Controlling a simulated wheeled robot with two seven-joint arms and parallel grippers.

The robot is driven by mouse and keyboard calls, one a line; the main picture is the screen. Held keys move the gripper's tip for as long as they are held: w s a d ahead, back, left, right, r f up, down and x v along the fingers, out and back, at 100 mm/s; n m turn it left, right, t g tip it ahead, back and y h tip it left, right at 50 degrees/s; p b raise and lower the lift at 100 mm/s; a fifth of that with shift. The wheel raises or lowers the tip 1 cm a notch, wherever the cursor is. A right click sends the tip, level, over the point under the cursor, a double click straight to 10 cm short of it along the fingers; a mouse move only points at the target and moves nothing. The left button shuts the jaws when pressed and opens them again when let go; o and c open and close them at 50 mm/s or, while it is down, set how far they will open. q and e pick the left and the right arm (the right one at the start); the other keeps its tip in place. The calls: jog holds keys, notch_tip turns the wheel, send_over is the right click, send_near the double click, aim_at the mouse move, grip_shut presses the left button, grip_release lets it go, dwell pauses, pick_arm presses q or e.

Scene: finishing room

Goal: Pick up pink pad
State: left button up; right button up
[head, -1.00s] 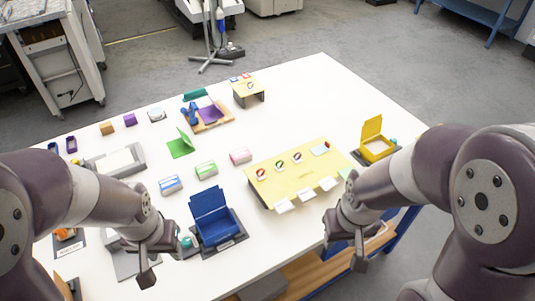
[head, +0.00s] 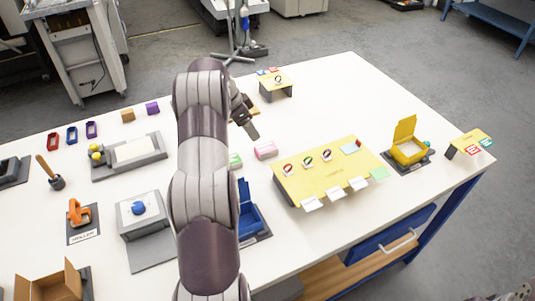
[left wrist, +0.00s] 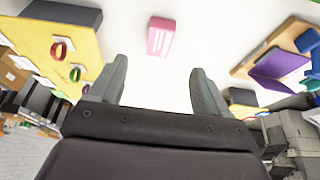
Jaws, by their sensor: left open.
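The pink pad (head: 265,150) lies on the white table, left of the yellow sloped board (head: 325,172). In the left wrist view the pink pad (left wrist: 160,37) lies beyond my fingertips, roughly centred between them. My left gripper (head: 246,118) is above the table, behind the pad in the head view. Its fingers (left wrist: 158,82) are spread apart with nothing between them. My left arm crosses the middle of the head view and hides part of the table. My right gripper is out of view.
A green pad (head: 235,160) sits beside the pink one, partly hidden by my arm. A blue box (head: 250,218) stands in front. A yellow box (head: 407,143) stands at right.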

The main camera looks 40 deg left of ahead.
pick_arm(q)
jog(key=b, duration=0.5)
send_over(264, 148)
jog(key=s+a, duration=0.1)
jog(key=s, duration=0.1)
notch_tip(264, 148, down, 7)
jog(key=shift+a+f, duration=0.1)
jog(key=shift+a, duration=0.05)
jog(key=b+x, duration=0.2)
jog(key=shift+s+f, duration=0.1)
jog(key=shift+f, duration=0.25)
jog(key=shift+w+d+f+p, duration=0.45)
jog(key=shift+w+f, duration=0.2)
jog(key=shift+f, duration=0.3)
jog(key=shift+s+a, duration=0.1)
jog(key=c, duration=1.2)
